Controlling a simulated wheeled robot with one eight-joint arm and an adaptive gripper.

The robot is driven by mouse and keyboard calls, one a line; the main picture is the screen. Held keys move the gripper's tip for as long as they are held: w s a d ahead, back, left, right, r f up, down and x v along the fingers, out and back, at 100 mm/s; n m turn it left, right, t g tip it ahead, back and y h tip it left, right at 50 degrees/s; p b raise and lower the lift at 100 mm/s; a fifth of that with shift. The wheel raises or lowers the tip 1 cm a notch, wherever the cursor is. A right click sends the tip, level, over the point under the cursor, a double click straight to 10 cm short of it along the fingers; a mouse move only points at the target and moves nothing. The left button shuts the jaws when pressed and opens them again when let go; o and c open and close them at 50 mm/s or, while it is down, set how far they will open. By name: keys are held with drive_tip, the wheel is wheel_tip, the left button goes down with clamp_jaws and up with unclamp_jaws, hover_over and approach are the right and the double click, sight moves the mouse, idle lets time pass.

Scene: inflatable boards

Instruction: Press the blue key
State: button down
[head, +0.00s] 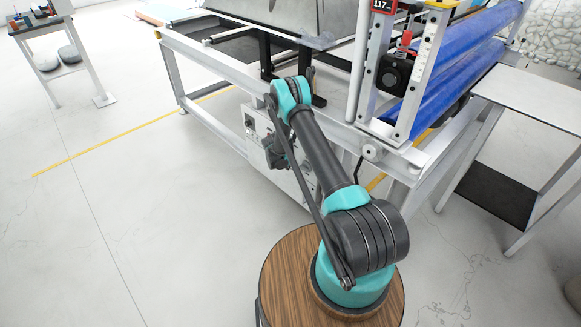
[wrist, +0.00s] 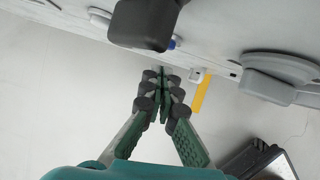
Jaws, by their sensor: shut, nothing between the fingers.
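A small blue spot (wrist: 173,43), which looks like the blue key, shows on the white panel (wrist: 225,40) in the wrist view. It is partly hidden behind a dark block (wrist: 145,24). My gripper (wrist: 163,75) is shut and empty, its fingertips just below the blue spot in the picture. I cannot tell whether they touch the panel. In the head view the white cabinet (head: 301,186) stands under the machine frame, and my arm hides part of its front. The blue key cannot be made out there.
A grey rounded fitting (wrist: 275,75) stands out from the panel at right in the wrist view. The machine with blue rollers (head: 460,65) rises behind my arm. A grey side table (head: 535,98) is at right.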

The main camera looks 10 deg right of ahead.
drive_tip(key=a+v, duration=0.1)
drive_tip(key=v, duration=0.9)
drive_tip(key=shift+s, duration=0.45)
drive_tip(key=shift+a+f, duration=0.1)
drive_tip(key=s+d+r+m+y, duration=0.15)
drive_tip(key=s+r+m, duration=0.3)
drive_tip(key=r, duration=0.45)
drive_tip(key=s+d+r+m, duration=0.35)
drive_tip(key=s+r, duration=0.25)
drive_tip(key=r, duration=0.4)
drive_tip(key=s+d+r+m+y, duration=0.1)
drive_tip(key=s+d+r+m, duration=0.1)
drive_tip(key=s+r+m, duration=0.55)
drive_tip(key=s+d+r+m, duration=0.1)
drive_tip(key=s+m, duration=0.4)
drive_tip(key=s, duration=0.7)
drive_tip(key=s+d+r+m+t+y, duration=0.1)
drive_tip(key=s+r+m, duration=0.3)
drive_tip(key=s, duration=0.9)
drive_tip(key=shift+s+d+m, duration=0.3)
drive_tip(key=shift+d+m, duration=0.1)
drive_tip(key=shift+m, duration=0.55)
drive_tip(key=shift+r, duration=0.15)
